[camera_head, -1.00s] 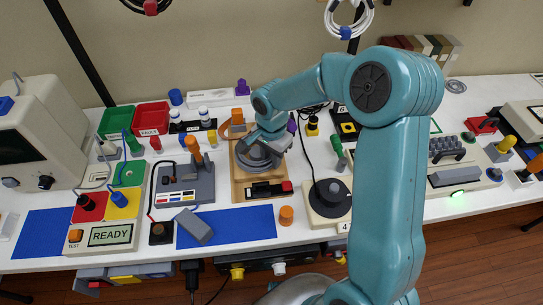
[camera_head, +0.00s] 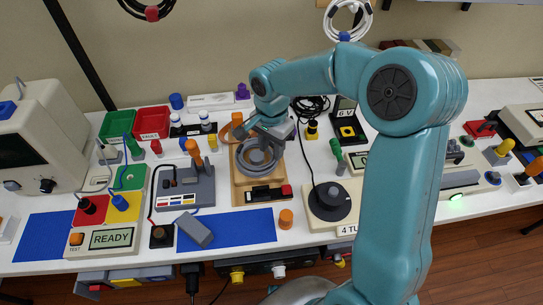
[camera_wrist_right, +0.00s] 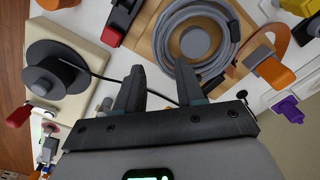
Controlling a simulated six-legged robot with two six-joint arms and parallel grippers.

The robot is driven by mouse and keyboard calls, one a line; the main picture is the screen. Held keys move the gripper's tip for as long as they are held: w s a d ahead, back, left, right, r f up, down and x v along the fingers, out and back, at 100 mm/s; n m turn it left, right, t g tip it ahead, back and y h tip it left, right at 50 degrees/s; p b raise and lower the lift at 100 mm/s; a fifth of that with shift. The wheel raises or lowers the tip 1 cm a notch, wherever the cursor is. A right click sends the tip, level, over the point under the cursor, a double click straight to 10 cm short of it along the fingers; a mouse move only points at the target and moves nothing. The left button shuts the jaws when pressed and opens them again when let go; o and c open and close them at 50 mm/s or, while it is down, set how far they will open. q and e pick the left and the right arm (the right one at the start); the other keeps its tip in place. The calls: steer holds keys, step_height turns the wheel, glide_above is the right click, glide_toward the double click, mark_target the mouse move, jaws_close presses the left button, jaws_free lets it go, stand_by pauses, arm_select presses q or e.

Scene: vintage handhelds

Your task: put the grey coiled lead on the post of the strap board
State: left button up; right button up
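The grey coiled lead (camera_head: 242,166) lies on the wooden strap board (camera_head: 239,187), a ring around the board's grey post. In the right wrist view the lead (camera_wrist_right: 165,42) surrounds the round post top (camera_wrist_right: 195,42) and looks flat on the board (camera_wrist_right: 143,40). My right gripper (camera_head: 268,139) is just above the far right part of the lead in the head view. In the wrist view the right gripper (camera_wrist_right: 160,70) has its fingers apart with nothing between them; one fingertip is close to the coil's outer edge. My left gripper is not in view.
An orange strap (camera_wrist_right: 272,37) with a grey-and-orange block stands beside the coil. A black-reel unit (camera_head: 329,200) with a black cable is to the right of the board. A grey console with an orange joystick (camera_head: 195,152) stands to the left. A blue mat (camera_head: 250,226) lies in front.

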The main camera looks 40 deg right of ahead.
step_height(320, 180, up, 6)
steer(key=shift+f, duration=0.1)
stand_by(0.7)
